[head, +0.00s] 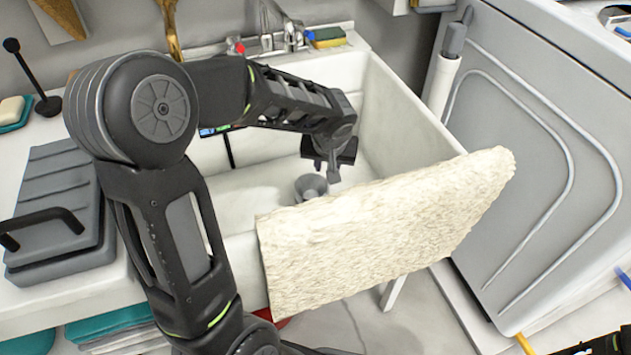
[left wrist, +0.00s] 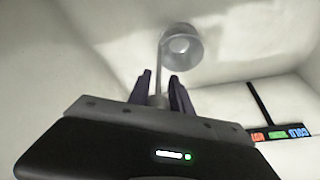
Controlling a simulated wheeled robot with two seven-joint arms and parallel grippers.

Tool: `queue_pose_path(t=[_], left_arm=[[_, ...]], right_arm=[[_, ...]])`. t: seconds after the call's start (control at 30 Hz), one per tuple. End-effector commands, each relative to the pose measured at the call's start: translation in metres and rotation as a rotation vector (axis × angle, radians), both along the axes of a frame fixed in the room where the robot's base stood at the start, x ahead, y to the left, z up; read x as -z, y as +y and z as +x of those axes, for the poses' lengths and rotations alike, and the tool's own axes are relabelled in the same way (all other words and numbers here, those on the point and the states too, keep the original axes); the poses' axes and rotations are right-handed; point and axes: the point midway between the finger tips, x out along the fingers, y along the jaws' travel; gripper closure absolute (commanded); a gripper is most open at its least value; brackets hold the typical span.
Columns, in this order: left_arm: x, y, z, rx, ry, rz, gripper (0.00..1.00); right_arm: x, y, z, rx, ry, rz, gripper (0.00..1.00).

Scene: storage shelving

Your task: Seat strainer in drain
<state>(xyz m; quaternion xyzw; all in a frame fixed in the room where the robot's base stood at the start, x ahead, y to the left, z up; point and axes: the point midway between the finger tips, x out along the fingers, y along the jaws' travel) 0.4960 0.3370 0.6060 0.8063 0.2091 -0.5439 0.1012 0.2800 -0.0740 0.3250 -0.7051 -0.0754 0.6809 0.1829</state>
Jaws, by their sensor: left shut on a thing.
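The strainer is a grey round cup (head: 311,186) low in the white sink basin (head: 405,125). In the left wrist view the strainer (left wrist: 182,47) shows its round opening and a thin stem that runs to my fingers. My left gripper (head: 333,168) reaches down into the basin and is shut on the stem's end; its dark fingers (left wrist: 160,92) stand on both sides of it. I cannot make out the drain, or whether the cup touches the basin floor. A dark part at the lower right corner looks like my right gripper (head: 603,344); its fingers are unclear.
A cream shaggy mat (head: 385,235) hangs over the sink's front rim. A faucet (head: 290,38) and a sponge (head: 327,37) are at the back. A grey appliance (head: 545,150) stands on the right.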

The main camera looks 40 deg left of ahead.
Motion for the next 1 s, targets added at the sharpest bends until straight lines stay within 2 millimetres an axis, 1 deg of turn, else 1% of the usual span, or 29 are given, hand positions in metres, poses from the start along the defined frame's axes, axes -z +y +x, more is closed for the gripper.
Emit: queue_pose_path(t=[0.47, 0.5, 0.77, 1.0], left_arm=[[0.0057, 0.0000, 0.0001, 0.000, -0.001, 0.000, 1.00], [0.0048, 0.0000, 0.0002, 0.000, -0.001, 0.000, 0.72], [0.0049, 0.0001, 0.0001, 0.000, 0.000, 0.000, 0.50], [0.0052, 0.0000, -0.0001, 0.000, 0.000, 0.000, 0.49]], right_arm=[[0.0064, 0.0000, 0.0000, 0.000, 0.000, 0.000, 1.00], [0.0056, 0.0000, 0.0000, 0.000, 0.000, 0.000, 1.00], [0.0055, 0.0000, 0.0000, 0.000, 0.000, 0.000, 1.00], [0.0055, 0.0000, 0.0000, 0.000, 0.000, 0.000, 1.00]])
